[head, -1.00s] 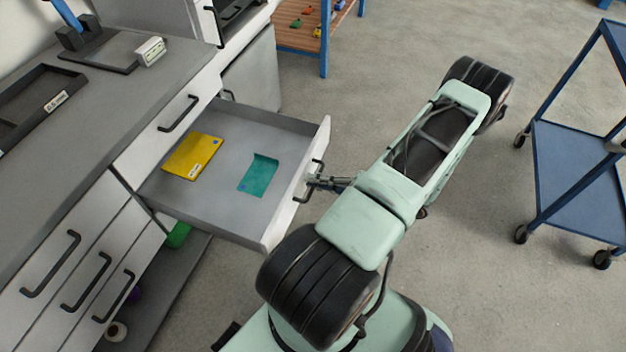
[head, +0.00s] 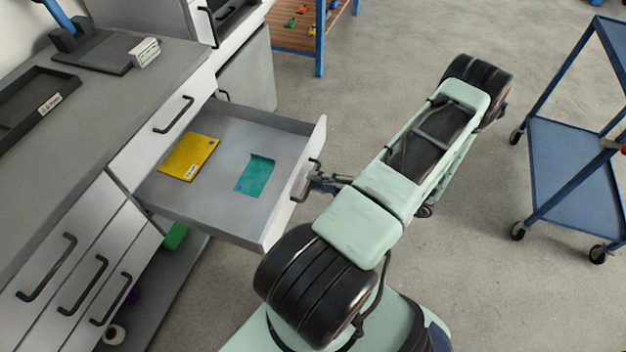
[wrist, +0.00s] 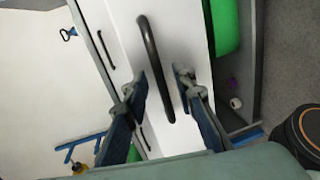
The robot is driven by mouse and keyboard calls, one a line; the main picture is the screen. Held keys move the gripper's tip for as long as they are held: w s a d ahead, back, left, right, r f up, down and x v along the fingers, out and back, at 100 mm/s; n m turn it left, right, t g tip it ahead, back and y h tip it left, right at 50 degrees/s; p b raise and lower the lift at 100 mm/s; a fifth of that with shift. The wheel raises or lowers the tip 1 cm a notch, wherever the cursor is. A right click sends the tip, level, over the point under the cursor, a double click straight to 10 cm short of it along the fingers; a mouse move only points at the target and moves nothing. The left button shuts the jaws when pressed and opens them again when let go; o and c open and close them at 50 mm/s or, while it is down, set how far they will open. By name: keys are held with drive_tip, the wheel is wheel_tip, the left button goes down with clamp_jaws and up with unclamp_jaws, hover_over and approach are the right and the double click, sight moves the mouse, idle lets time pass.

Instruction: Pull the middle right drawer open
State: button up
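The pulled-out drawer (head: 215,213) has a white front and grey inside, and stands far out of the grey-topped cabinet, below a shut drawer (head: 150,140). Its dark bar handle (head: 303,184) is on the front; the handle also shows in the wrist view (wrist: 151,55). My gripper (head: 318,181) is at this handle. In the wrist view my gripper (wrist: 160,82) has its fingers apart, one on each side of the handle, with visible gaps. A yellow packet (head: 189,157) and a teal sheet (head: 255,174) lie in the drawer.
Several shut drawers with bar handles (head: 85,284) are at the lower left. A green item (head: 174,236) shows below the open drawer. A blue wheeled cart (head: 570,170) stands at the right. The floor (head: 390,50) between cabinet and cart is clear apart from my own body.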

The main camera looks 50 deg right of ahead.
drive_tip(key=v, duration=1)
